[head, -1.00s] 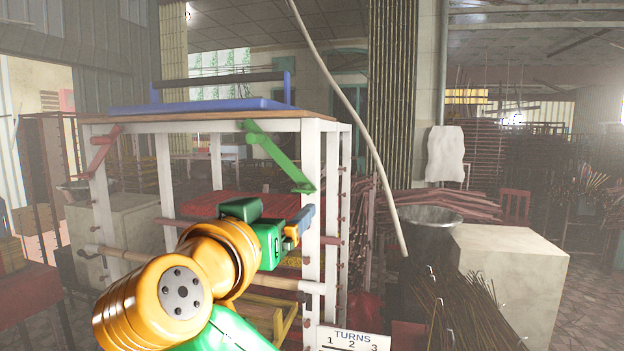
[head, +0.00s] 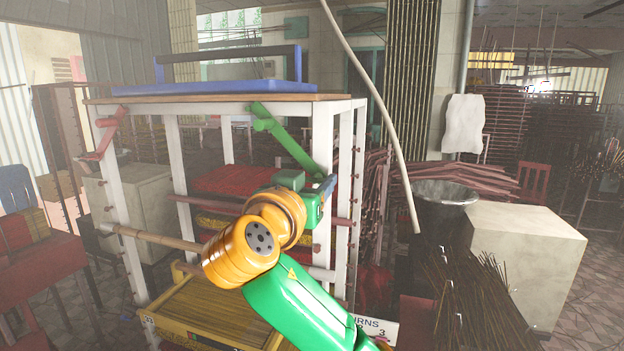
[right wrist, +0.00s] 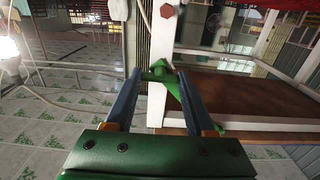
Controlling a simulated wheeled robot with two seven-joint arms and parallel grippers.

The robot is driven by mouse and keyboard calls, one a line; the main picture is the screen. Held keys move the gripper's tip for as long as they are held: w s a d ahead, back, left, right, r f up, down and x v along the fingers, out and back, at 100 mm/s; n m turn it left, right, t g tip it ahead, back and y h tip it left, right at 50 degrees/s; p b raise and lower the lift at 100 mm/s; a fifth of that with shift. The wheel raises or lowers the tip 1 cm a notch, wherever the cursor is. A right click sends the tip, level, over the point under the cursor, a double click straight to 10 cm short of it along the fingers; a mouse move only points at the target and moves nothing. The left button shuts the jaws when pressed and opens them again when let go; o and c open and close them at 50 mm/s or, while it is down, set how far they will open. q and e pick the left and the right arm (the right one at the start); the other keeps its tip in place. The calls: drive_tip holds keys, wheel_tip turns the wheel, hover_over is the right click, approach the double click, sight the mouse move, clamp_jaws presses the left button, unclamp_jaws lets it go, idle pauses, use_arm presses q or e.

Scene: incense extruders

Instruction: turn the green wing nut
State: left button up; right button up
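The green wing nut (right wrist: 158,70) shows in the right wrist view, small, in front of a white post (right wrist: 158,100) of the rack. A green bar (head: 285,140) slants down to the front right post in the head view. My right gripper (head: 329,186) is at that bar's lower end. In the right wrist view, the fingers of the right gripper (right wrist: 160,73) are apart, with the wing nut seen between their tips. I cannot tell whether they touch it. In the head view the gripper hides the nut. My left gripper is out of view.
The white rack carries a blue handled board (head: 215,87) on top and a red slanting bar (head: 104,140) at its left. A turns card (head: 383,326) is partly hidden by my arm. A pale block (head: 525,250) and bundled sticks (head: 470,300) stand to the right.

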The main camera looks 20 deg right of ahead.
clamp_jaws()
drive_tip(key=shift+n, duration=0.3)
drive_tip(key=n+b, duration=0.1)
drive_tip(key=n, duration=0.2)
drive_tip(key=shift+a+n, duration=0.1)
drive_tip(key=shift+n, duration=0.3)
drive_tip(key=n+b, duration=0.1)
drive_tip(key=n, duration=0.4)
drive_tip(key=shift+n, duration=0.3)
drive_tip(key=n+b, duration=0.1)
drive_tip(key=n, duration=0.4)
drive_tip(key=shift+f+n, duration=0.2)
drive_tip(key=shift+n, duration=1.9)
drive_tip(key=shift+f, duration=0.1)
